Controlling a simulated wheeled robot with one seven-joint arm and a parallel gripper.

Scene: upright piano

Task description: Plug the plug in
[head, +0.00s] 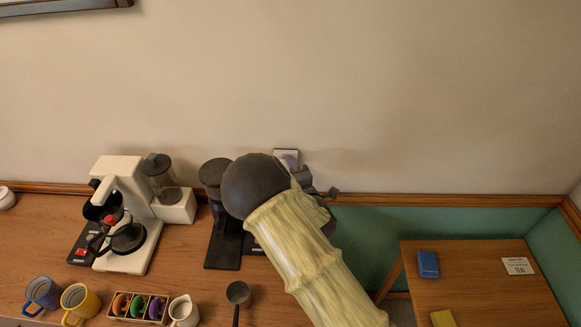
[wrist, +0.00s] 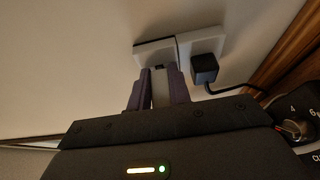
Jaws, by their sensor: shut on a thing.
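My gripper (wrist: 160,73) has two purple fingers shut on a pale plug (wrist: 160,90), in front of the left wall socket (wrist: 146,50). The plug's far end is close to the socket's face, and a small dark spot shows there. I cannot tell whether its pins are in the socket. In the head view my arm hides most of my gripper, and only a bit of purple (head: 290,160) shows by the white socket plate (head: 280,152).
A black plug (wrist: 204,68) sits in the right socket (wrist: 190,42), its black cord running right towards a dark appliance with a dial (wrist: 292,127). The counter holds a white coffee maker (head: 128,215), mugs (head: 80,300) and a box of capsules (head: 139,306). A table (head: 480,290) stands at right.

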